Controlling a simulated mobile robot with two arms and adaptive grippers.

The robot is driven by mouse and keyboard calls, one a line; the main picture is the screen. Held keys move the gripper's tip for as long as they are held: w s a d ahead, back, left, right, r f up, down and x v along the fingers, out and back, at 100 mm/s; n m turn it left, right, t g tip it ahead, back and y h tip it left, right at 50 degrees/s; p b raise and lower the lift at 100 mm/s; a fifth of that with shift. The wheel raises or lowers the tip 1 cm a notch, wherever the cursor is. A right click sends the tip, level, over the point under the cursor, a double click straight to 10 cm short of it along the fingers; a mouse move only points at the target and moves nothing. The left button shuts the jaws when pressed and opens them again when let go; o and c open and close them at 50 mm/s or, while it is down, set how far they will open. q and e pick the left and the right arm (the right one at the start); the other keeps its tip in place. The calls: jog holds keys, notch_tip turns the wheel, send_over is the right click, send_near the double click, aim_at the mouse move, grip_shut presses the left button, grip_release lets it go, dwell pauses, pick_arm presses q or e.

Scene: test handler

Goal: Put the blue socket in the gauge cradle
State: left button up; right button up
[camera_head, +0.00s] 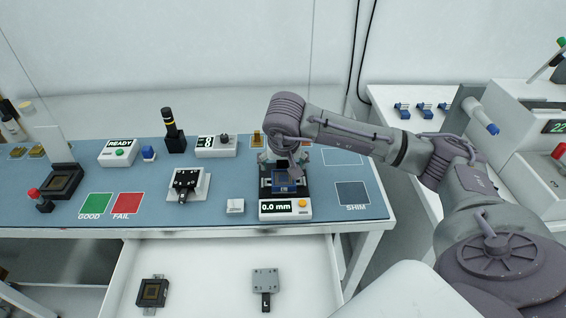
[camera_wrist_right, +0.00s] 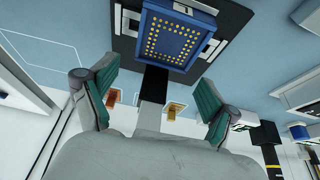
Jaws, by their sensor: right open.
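The blue socket (camera_head: 283,181) sits on the black gauge cradle (camera_head: 304,187) behind the 0.0 mm display (camera_head: 277,208). In the right wrist view the blue socket (camera_wrist_right: 150,43) shows a square face with rows of gold contacts, lying within the dark cradle (camera_wrist_right: 232,17). My right gripper (camera_head: 291,167) is just above and behind the socket, partly covering it. In the wrist view its two teal fingers (camera_wrist_right: 158,78) are spread apart with nothing between them, and the socket lies beyond their tips. My left gripper is not in view.
The SHIM pad (camera_head: 352,194) lies right. GOOD (camera_head: 96,206) and FAIL (camera_head: 128,204) pads lie left. An open drawer (camera_head: 211,285) below holds two parts.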

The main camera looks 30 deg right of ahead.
aim_at(284, 186)
jog(key=shift+r+p, duration=0.55)
jog(key=shift+r, duration=0.25)
jog(key=b+v, duration=0.2)
jog(key=v, duration=0.9)
jog(key=shift+s+r, duration=0.15)
jog(key=shift+s, duration=0.05)
jog(key=shift+a, duration=0.1)
